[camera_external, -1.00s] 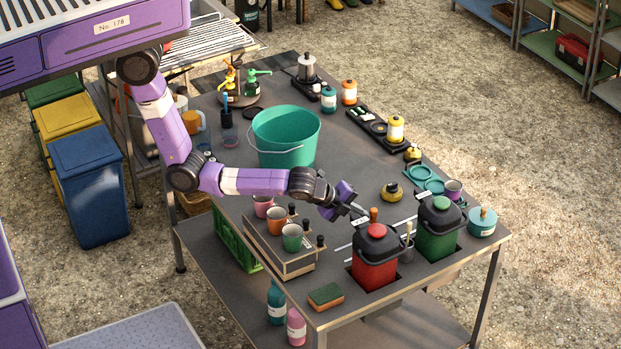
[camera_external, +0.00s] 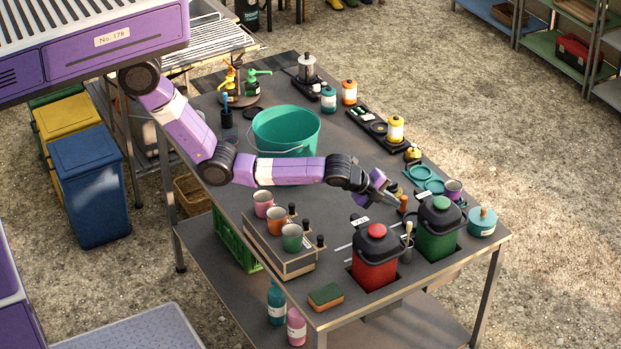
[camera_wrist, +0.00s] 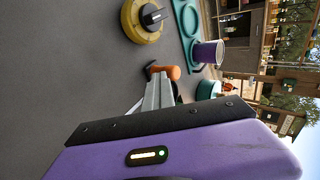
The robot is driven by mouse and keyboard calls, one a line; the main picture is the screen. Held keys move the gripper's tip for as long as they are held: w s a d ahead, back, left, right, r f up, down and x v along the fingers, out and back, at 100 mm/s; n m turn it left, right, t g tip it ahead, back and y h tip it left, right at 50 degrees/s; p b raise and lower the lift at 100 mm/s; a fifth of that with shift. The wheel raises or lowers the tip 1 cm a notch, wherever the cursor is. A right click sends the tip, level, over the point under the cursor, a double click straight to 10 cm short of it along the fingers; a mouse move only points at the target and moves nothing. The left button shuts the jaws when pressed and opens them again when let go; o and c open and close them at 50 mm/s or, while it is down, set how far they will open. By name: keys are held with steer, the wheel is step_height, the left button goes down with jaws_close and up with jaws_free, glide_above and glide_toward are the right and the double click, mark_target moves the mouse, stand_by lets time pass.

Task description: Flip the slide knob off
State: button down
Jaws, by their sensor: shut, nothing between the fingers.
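An orange knob (camera_external: 403,203), which looks like the slide knob, stands upright on the grey table behind the red and green lidded bins. My gripper (camera_external: 392,199) is shut and empty, with its fingertips just left of the knob, touching or nearly touching it. In the wrist view the knob (camera_wrist: 171,72) shows right at the tips of my closed grey fingers (camera_wrist: 161,82). A thin pale rail (camera_external: 345,247) and a small white label (camera_external: 360,220) lie left of the knob. The knob's foot and the track under it are partly hidden by my fingers.
The red bin (camera_external: 375,270) and green bin (camera_external: 437,240) stand in front, with a brush (camera_external: 408,232) between them. A yellow round object (camera_wrist: 143,20) and a purple mug (camera_wrist: 208,52) are close by. The cup rack (camera_external: 275,255) and teal bucket (camera_external: 286,132) are left.

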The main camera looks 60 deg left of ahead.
steer(key=shift+w+a+r, duration=0.15)
steer(key=shift+w, duration=0.05)
steer(key=s+p, duration=0.2)
steer(key=s, duration=0.1)
steer(key=s+p, duration=0.1)
steer(key=s, duration=0.1)
steer(key=shift+a+r, duration=0.2)
steer(key=shift+a, duration=0.05)
steer(key=v, duration=1.9)
steer(key=shift+b, duration=0.3)
steer(key=shift+d, duration=0.15)
